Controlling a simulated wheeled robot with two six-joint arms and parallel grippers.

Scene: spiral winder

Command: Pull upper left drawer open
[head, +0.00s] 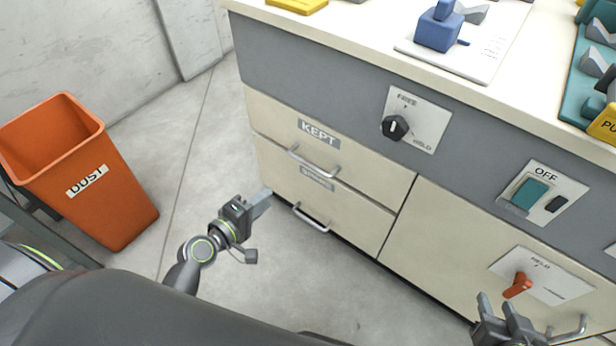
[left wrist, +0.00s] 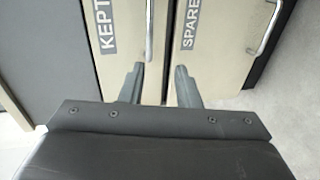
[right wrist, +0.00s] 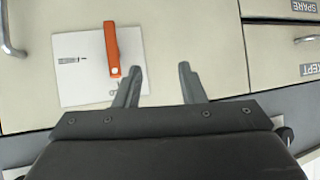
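The upper left drawer (head: 275,124) has a cream front, a grey KEPT label and a metal bar handle (head: 313,163). It is shut, flush with the cabinet. My left gripper (head: 262,200) is below and left of that handle in the head view, apart from it. In the left wrist view its fingers (left wrist: 158,85) are spread with nothing between them, and the KEPT handle (left wrist: 149,30) is just beyond them. My right gripper (head: 500,306) is by the orange lever (head: 518,285) at lower right. Its fingers (right wrist: 158,82) are apart and empty.
The SPARE drawer (head: 352,205) sits directly below, shut, with its own handle (head: 312,218). A black knob (head: 395,127) is above on the grey panel. An orange DUST bin (head: 120,205) stands at left. The floor between bin and cabinet is clear.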

